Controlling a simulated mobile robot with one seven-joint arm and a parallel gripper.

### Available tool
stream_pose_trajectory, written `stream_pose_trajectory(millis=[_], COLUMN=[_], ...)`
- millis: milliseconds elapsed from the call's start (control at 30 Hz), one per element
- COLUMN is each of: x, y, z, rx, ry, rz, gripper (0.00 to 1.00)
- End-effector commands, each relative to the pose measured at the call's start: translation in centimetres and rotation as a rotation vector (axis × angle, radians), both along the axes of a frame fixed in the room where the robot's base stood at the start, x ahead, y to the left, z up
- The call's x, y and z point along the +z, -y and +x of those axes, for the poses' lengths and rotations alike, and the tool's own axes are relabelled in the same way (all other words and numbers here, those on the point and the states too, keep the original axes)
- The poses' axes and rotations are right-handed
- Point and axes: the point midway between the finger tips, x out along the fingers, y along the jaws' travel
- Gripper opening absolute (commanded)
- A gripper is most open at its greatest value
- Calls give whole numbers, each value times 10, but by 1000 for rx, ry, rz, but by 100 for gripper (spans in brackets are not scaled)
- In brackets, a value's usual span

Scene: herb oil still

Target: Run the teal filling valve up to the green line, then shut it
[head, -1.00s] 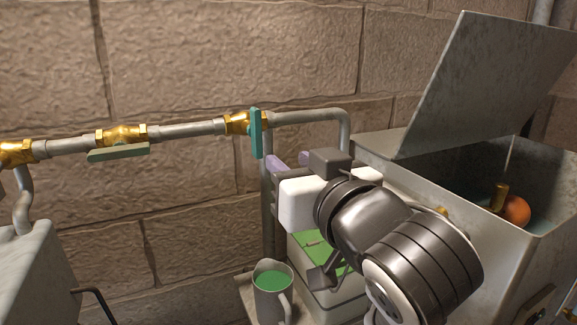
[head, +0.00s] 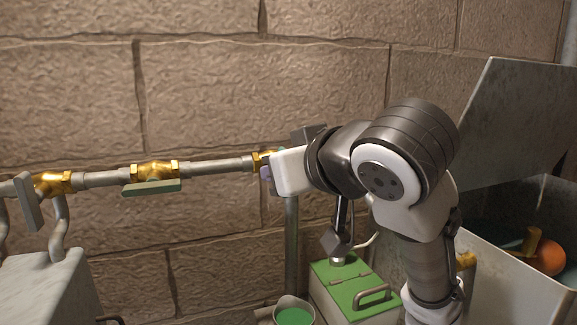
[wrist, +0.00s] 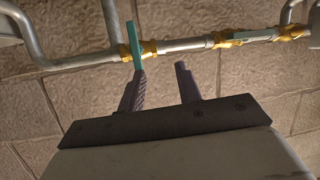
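In the wrist view the teal valve handle (wrist: 133,45) stands across the pipe at its brass body (wrist: 148,47). My gripper (wrist: 160,70) is open and empty, with two purple-grey fingers apart. The left finger's tip is close to the handle's lower end in that view; I cannot tell if they touch. In the head view my gripper (head: 265,172) is at the brass valve body (head: 262,156) and hides most of the handle. An open metal tank (head: 495,275) stands at the right with an orange ball (head: 550,257) in it. I see no green line.
A second valve with a dull green lever (head: 152,187) sits left along the pipe, and a grey-handled one (head: 27,200) further left. Below stand a green-topped box (head: 335,280) and a cup of green liquid (head: 295,316). The stone wall is close behind the pipe.

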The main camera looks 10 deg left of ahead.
Motion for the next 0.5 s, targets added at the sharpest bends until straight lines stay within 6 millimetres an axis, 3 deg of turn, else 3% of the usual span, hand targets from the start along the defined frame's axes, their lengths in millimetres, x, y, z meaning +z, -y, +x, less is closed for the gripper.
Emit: stream_pose_trajectory(millis=[33, 233, 500], x=[12, 31, 62], y=[-7, -25, -21], z=[5, 23, 43], rx=[8, 17, -73], ry=[-38, -222, -490], rz=[-56, -256, -430], gripper=[34, 34, 34])
